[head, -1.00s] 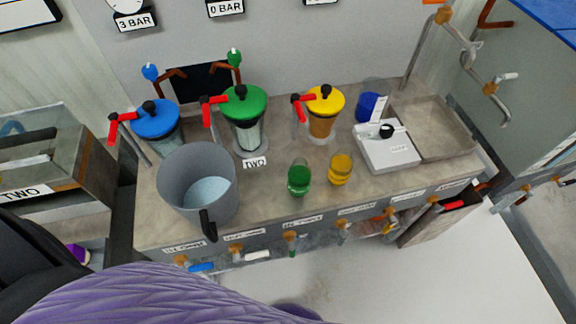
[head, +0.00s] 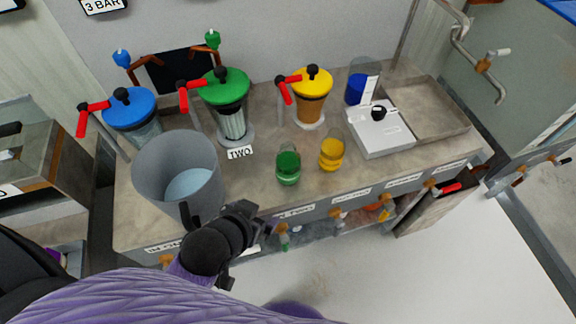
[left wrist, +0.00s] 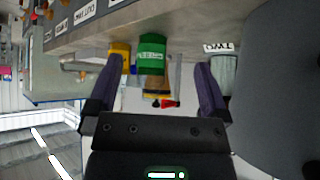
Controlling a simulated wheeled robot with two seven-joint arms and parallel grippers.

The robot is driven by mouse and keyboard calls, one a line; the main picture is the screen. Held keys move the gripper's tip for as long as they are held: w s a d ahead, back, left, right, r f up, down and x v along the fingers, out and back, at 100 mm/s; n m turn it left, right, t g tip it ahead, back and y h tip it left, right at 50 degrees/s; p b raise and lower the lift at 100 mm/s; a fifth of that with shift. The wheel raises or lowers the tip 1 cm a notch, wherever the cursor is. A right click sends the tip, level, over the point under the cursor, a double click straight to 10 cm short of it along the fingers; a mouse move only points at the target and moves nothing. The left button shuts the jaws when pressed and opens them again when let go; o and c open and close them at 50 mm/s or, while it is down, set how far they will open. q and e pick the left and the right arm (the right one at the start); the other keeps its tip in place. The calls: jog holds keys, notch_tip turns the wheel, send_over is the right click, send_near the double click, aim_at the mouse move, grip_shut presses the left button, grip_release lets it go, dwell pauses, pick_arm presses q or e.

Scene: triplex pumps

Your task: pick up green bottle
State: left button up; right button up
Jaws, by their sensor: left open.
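The green bottle (head: 288,168) is a small clear container of green stuff near the front edge of the counter. In the left wrist view the green bottle (left wrist: 151,55) shows between the two fingers, beyond their tips. My left gripper (head: 256,216) is open and empty, in front of the counter's front edge, to the left of and nearer than the bottle, and apart from it. Its fingers also show in the left wrist view (left wrist: 156,72). The right gripper is not in view.
A yellow bottle (head: 331,155) stands close to the right of the green one. A grey bucket (head: 150,180) stands at the left, close to my gripper. Filters with a green lid (head: 224,88) and a yellow lid (head: 311,84) stand behind. Taps (head: 336,214) line the counter's front.

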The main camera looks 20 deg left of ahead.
aim_at(282, 172)
pick_arm(q)
jog(key=w+f+t+b, duration=0.1)
jog(key=w, duration=0.3)
jog(key=w+d+f+t+b, duration=0.1)
jog(key=w+t+b, duration=0.1)
jog(key=w, duration=0.3)
jog(key=w+d+f+t+h+b, duration=0.1)
jog(key=w, duration=0.4)
jog(key=shift+d+t, duration=0.1)
jog(key=shift+t, duration=0.3)
jog(key=shift+r, duration=0.15)
jog(key=shift+c, duration=0.4)
jog(key=c, duration=1.2)
